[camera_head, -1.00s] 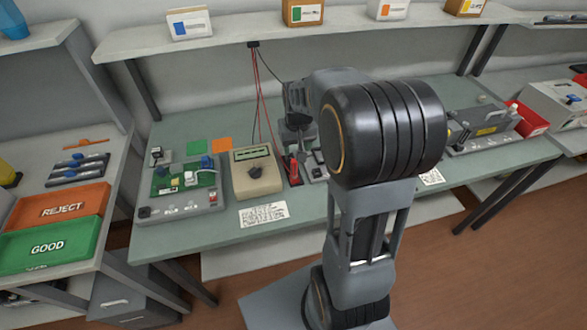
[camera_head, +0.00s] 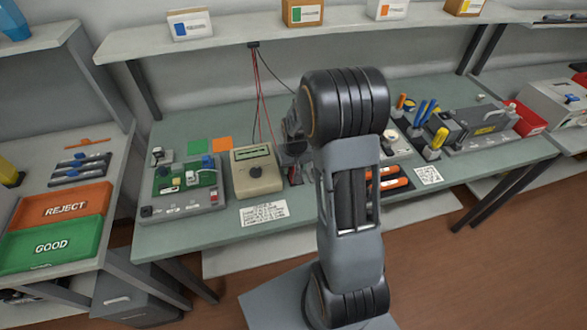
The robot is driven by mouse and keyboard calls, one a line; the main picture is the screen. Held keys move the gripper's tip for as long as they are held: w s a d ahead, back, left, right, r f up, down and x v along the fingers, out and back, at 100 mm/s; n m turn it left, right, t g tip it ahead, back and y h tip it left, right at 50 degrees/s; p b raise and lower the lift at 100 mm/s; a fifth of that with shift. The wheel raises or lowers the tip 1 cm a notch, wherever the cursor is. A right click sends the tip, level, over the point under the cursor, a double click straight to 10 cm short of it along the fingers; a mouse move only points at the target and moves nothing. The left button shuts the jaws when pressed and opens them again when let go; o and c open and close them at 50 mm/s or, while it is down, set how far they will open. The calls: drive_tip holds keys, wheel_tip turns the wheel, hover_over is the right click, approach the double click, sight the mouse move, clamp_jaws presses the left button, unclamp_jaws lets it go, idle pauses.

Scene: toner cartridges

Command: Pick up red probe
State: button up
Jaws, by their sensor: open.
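My gripper (camera_head: 292,150) is low over the bench, just right of the meter, partly hidden behind my own arm. It is open; I see nothing held, and its fingertips are hard to see.
A green circuit board in a grey fixture (camera_head: 183,190) sits left of the meter. REJECT (camera_head: 65,206) and GOOD (camera_head: 45,246) trays lie on the left table.

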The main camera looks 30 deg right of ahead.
drive_tip(key=shift+f, duration=0.1)
clamp_jaws()
idle(0.5)
